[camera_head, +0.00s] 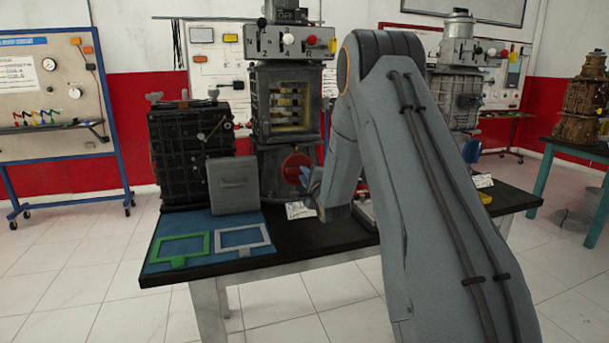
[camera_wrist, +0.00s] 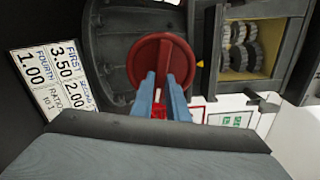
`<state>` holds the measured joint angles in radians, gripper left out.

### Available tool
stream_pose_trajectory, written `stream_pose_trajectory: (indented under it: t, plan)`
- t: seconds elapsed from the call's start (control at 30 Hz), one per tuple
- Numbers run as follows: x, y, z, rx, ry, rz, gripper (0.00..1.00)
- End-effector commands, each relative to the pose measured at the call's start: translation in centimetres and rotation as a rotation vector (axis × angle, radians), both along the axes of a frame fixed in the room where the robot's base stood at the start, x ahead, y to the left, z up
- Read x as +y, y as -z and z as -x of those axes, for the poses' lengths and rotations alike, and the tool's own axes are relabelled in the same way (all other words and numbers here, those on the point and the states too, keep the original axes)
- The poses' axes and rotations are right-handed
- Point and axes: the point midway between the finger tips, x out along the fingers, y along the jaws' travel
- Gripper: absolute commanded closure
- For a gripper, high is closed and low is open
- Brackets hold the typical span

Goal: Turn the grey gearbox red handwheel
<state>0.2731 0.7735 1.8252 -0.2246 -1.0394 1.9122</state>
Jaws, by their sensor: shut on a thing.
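The grey gearbox (camera_head: 256,95) stands on the dark table, with an open window showing gears inside. Its red handwheel (camera_head: 293,165) is on the lower front, partly covered by my gripper (camera_head: 309,181). In the wrist view the red handwheel (camera_wrist: 163,68) is a round disc with a raised bar across it. The two blue fingers of my gripper (camera_wrist: 160,88) are shut on the handwheel's bar, one on each side. The gears (camera_wrist: 241,45) show to the right in the wrist view.
A dark gearbox case (camera_head: 185,150) stands left of the grey gearbox, with a grey box (camera_head: 234,186) before it. Green (camera_head: 180,249) and grey (camera_head: 243,239) frames lie on a blue mat. A ratio card (camera_wrist: 52,80) is beside the handwheel. Another machine (camera_head: 457,95) stands right.

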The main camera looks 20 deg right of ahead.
Motion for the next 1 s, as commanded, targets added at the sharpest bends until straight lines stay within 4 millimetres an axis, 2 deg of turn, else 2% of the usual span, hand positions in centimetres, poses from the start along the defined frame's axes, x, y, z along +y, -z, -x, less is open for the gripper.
stream_pose_trajectory:
  t: [0.5,0.53,0.63,1.0]
  plan:
    - [0.04,0.07,0.01,-0.001,0.0,-0.019,1.0]
    - [0.05,0.07,0.01,-0.001,0.0,-0.019,0.83]
    - [0.04,0.06,0.01,-0.001,0.0,-0.019,0.67]
    - [0.04,0.04,0.53,0.0,0.001,-0.018,0.67]
